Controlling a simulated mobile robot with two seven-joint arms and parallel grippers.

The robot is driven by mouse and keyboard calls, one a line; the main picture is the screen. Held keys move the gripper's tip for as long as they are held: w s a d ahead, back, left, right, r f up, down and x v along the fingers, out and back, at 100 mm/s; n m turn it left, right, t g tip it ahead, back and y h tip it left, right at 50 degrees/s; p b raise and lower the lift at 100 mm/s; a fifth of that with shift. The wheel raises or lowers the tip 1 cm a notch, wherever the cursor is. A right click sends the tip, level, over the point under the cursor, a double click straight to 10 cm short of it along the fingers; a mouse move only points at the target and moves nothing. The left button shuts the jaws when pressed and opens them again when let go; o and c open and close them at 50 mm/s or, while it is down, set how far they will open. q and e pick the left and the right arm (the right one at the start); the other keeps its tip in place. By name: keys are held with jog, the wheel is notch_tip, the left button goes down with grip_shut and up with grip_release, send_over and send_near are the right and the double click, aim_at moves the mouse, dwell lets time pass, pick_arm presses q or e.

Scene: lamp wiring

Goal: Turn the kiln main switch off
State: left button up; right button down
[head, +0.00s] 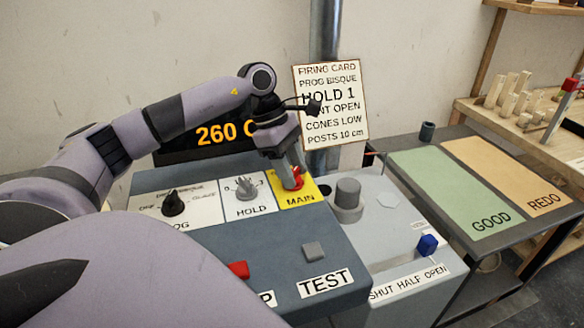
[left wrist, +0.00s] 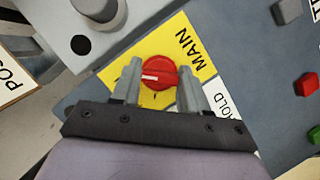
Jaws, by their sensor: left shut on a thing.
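The kiln main switch (left wrist: 158,74) is a red round knob with a white pointer line, on a yellow plate (left wrist: 203,38) marked MAIN. In the head view the red knob (head: 292,178) shows at the tip of my left gripper (head: 291,174), partly hidden by its fingers. In the left wrist view my left gripper (left wrist: 160,84) has one finger on each side of the knob, and it is shut on it. The white line points to the left in that view. My right gripper is not in view.
The sloped panel also bears a black PROG knob (head: 173,204), a grey HOLD knob (head: 245,188), a grey TEST button (head: 313,251) and a red button (head: 238,269). To the right are a grey round knob (head: 348,194) and a blue knob (head: 427,244) above SHUT HALF OPEN.

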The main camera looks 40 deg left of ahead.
pick_arm(q)
jog(key=n+t+b, duration=0.1)
jog(key=n, duration=0.2)
jog(key=shift+n+y+b, duration=0.35)
jog(key=shift+n+y, duration=0.05)
jog(key=n+t+b, duration=0.1)
jog(key=n, duration=0.1)
jog(key=n+y, duration=0.1)
jog(key=n, duration=0.2)
jog(key=shift+s+n+t+y+b, duration=0.1)
jog(key=shift+n+t+y+b, duration=0.2)
jog(key=shift+t+b, duration=0.1)
jog(key=n+y+b, duration=0.1)
jog(key=n, duration=0.3)
jog(key=shift+y, duration=0.4)
jog(key=shift+d+r+n+y, duration=0.1)
jog(key=shift+n+y, duration=0.7)
jog(key=shift+n, duration=1.5)
jog(key=o, duration=1)
jog(key=shift+o, duration=0.2)
jog(key=shift+s, duration=0.1)
